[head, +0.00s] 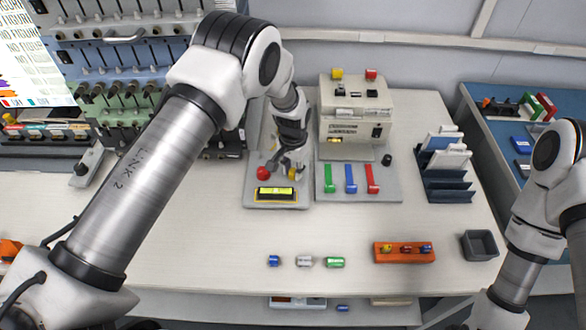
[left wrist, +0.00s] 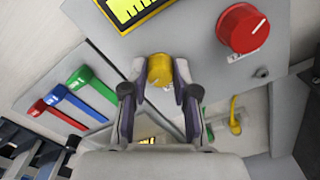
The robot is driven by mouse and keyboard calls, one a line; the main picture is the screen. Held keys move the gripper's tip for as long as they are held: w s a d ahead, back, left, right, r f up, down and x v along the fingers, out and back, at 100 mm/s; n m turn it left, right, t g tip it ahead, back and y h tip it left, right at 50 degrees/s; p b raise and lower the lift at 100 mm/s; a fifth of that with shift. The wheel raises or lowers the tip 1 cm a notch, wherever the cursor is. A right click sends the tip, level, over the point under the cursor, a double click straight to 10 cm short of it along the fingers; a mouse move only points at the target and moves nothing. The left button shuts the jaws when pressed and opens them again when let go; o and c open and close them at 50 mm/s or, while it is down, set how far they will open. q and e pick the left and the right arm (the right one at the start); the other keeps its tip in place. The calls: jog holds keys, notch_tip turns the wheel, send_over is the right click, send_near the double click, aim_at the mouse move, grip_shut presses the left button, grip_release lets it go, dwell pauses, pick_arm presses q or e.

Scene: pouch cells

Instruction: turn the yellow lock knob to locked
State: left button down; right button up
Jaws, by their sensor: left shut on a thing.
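The yellow lock knob (left wrist: 160,70) sits on a grey panel and shows between my left gripper's fingertips in the left wrist view. My left gripper (left wrist: 160,88) is shut on it, one finger on each side. In the head view my left gripper (head: 292,165) reaches down onto the grey device (head: 250,200), and its fingers hide most of the knob. I cannot read the knob's lock marking. My right gripper is outside the frames; only my right arm shows at the right edge.
A red knob (head: 263,173) stands beside the yellow one, with a lit yellow display (head: 276,191) in front. Green, blue and red levers (head: 351,179) stand to the right. Small cylinders (head: 304,261), an orange holder (head: 404,260) and a grey bin (head: 480,245) lie nearer the front.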

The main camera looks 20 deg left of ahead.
aim_at(293, 171)
pick_arm(q)
jog(key=shift+s+m, duration=0.1)
jog(key=shift+m, duration=0.2)
jog(key=c, duration=0.9)
grip_release()
notch_tip(293, 171, up, 12)
jog(key=shift+f, duration=0.1)
